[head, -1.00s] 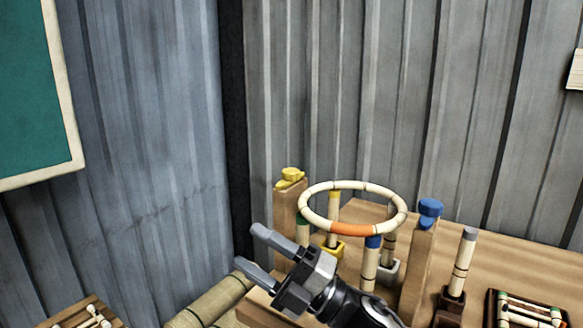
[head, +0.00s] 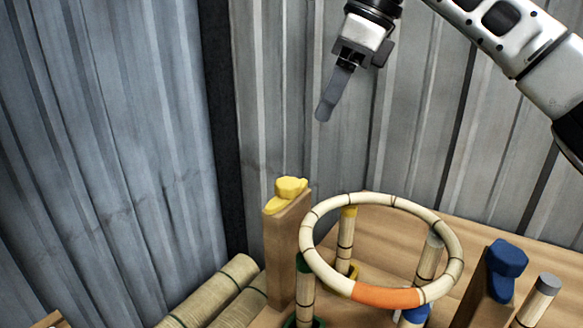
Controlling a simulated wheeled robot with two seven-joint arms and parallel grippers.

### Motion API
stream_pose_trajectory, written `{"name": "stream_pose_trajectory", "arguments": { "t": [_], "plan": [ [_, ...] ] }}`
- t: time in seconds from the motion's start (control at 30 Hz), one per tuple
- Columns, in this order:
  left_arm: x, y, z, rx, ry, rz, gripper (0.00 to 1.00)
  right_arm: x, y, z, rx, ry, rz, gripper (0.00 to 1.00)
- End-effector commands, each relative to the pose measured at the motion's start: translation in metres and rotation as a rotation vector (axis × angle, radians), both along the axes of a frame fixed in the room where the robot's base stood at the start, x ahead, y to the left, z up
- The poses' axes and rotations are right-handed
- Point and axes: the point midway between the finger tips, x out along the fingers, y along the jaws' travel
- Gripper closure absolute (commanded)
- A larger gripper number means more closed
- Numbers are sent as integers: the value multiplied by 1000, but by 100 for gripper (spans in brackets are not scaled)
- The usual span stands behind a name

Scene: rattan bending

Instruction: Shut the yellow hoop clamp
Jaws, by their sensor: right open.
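The yellow hoop clamp (head: 288,190) sits on top of an upright wooden post (head: 287,250), just left of the hoop. I cannot tell from this angle how far its yellow part is open. The pale cane hoop (head: 327,277) with an orange section (head: 388,297) lies about level around the tops of several pegs, to the right of the post. My right gripper (head: 326,112) points down above and slightly right of the yellow clamp, well apart from it. It is open and empty, seen nearly edge-on, so its fingers overlap. My left gripper is out of view.
A blue clamp (head: 507,257) tops another wooden post at the right. A grey-topped peg (head: 538,302) stands beside it. Bundled canes (head: 215,295) lie at the lower left. Corrugated metal walls (head: 110,150) close off the back. The air above the hoop is free.

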Motion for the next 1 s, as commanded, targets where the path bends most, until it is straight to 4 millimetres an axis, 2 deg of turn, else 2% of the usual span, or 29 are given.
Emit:
{"name": "stream_pose_trajectory", "arguments": {
  "t": [0.4, 0.6, 0.8, 1.0],
  "plan": [
    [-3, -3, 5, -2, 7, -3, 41, 6, 34, -83, 3, 4, 4, 41],
    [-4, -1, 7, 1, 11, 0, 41, 8, 48, -114, 4, 5, 2, 41],
    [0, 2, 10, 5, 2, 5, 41, 9, 54, -130, 5, 2, 2, 41],
    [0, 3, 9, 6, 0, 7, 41, 10, 55, -132, 4, 1, 3, 41]
  ]
}}
